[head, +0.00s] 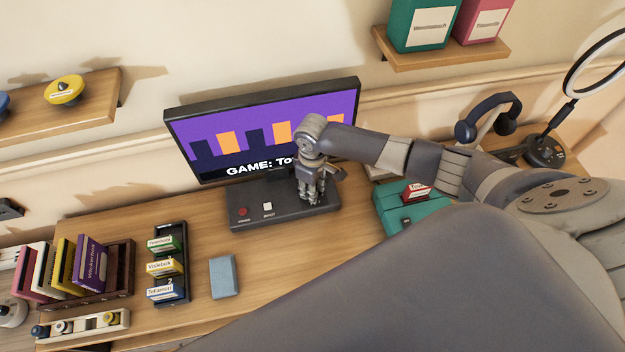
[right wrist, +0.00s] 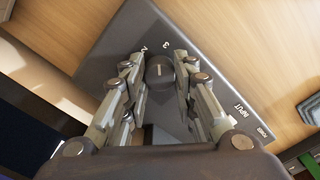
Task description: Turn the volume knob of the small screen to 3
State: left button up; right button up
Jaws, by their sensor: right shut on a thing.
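The small screen (head: 215,142) shows a purple game picture and stands on a dark base (head: 255,218) with a red power button (head: 243,211) and a white input button (head: 267,206). My right gripper (head: 312,196) reaches down onto the right part of the base. In the right wrist view the round dark volume knob (right wrist: 160,71) sits between the fingers, which are shut on its sides. The printed 2 and 3 show just beyond the knob. A short pale mark is on the knob, but its exact pointing is hard to tell. My left gripper is not in view.
A teal case (head: 393,222) with a red cartridge stands right of the base. A cartridge rack (head: 184,236), a blue-grey block (head: 223,277) and a book holder (head: 120,283) lie to the left. Headphones (head: 487,115) stand at the right.

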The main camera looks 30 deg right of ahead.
jog(key=shift+m+p, duration=1.35)
jog(key=shift+m, duration=0.25)
jog(key=o, duration=1.1)
notch_tip(320, 180, up, 12)
